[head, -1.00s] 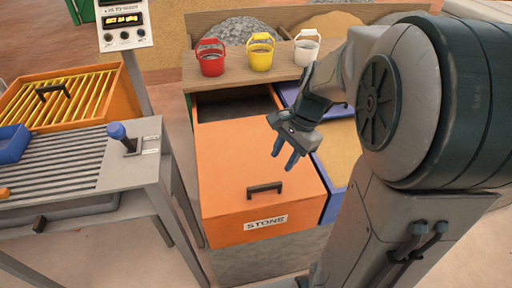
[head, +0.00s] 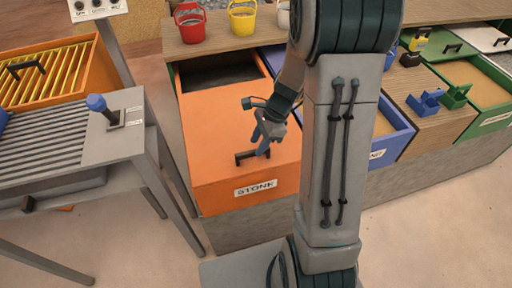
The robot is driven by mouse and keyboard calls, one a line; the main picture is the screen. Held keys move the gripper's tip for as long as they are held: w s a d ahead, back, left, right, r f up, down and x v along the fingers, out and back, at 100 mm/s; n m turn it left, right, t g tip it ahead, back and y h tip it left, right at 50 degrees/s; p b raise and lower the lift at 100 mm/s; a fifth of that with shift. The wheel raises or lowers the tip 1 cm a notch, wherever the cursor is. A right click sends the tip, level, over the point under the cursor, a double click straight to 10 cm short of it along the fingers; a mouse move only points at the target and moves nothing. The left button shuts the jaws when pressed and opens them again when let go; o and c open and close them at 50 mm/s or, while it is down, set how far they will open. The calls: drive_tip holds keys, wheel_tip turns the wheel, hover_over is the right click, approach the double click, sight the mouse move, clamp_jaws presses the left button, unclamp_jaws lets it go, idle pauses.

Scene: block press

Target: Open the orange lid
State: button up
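The orange lid (head: 215,125) covers the front of the bin labelled STONE. A dark gap (head: 222,75) shows behind its back edge. The lid's black handle (head: 240,157) stands near its front edge. My gripper (head: 263,150) points down at the right part of this handle, with its fingers at or just above it. Whether they touch the handle, and whether they are open or shut, I cannot tell. The fingers overlap in this view and partly hide the handle.
A red bucket (head: 190,24) and a yellow bucket (head: 242,18) stand on the wooden shelf behind. A blue-edged bin (head: 392,146) lies to the right. A grey table (head: 120,150) with a blue-knobbed lever (head: 97,103) stands to the left.

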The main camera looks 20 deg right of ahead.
drive_tip(key=shift+x, duration=1.35)
